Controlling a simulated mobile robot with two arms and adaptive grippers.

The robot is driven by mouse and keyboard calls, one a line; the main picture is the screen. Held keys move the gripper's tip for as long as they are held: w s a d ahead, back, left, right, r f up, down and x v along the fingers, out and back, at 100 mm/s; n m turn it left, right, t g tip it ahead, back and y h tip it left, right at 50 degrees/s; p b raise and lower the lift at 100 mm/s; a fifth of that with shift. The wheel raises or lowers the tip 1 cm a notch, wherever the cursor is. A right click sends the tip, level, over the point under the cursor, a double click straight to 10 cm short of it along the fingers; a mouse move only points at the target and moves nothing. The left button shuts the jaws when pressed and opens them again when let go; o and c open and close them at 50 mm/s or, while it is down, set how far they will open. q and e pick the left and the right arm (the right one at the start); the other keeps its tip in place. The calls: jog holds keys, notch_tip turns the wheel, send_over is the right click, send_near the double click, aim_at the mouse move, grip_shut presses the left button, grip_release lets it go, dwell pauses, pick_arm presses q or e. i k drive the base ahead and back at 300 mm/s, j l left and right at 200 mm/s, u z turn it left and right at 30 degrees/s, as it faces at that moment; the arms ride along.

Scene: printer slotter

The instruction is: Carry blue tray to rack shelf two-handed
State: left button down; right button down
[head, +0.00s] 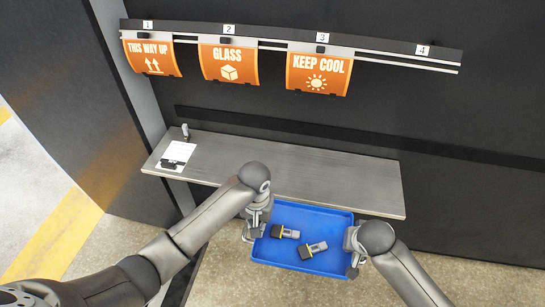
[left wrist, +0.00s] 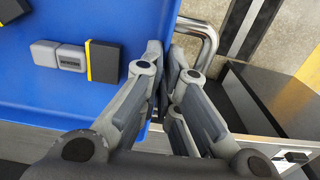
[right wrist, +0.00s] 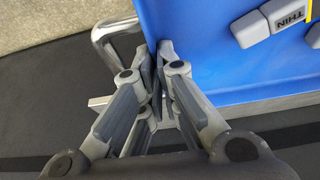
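The blue tray (head: 275,248) is held in front of the grey shelf board (head: 320,182), its far rim close to the board's front edge. It carries two small black-and-grey parts with yellow bands (head: 285,232) (head: 313,250). My left gripper (head: 256,228) is at the tray's left side and my right gripper (head: 354,262) at its right side. The left wrist view shows the left fingers (left wrist: 165,55) closed at the tray's side beside a metal handle (left wrist: 205,38). The right wrist view shows the right fingers (right wrist: 166,52) closed likewise beside the other handle (right wrist: 108,42). The fingertips partly hide the exact contact.
A white paper sheet (head: 175,155) with a dark item on it lies at the board's left end, near a small upright object (head: 186,132). The rest of the board looks bare. Orange signs (head: 229,65) hang from a numbered rail (head: 390,60) above. A dark wall stands behind.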

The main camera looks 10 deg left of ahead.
aim_at(313, 175)
jog(key=i, duration=0.85)
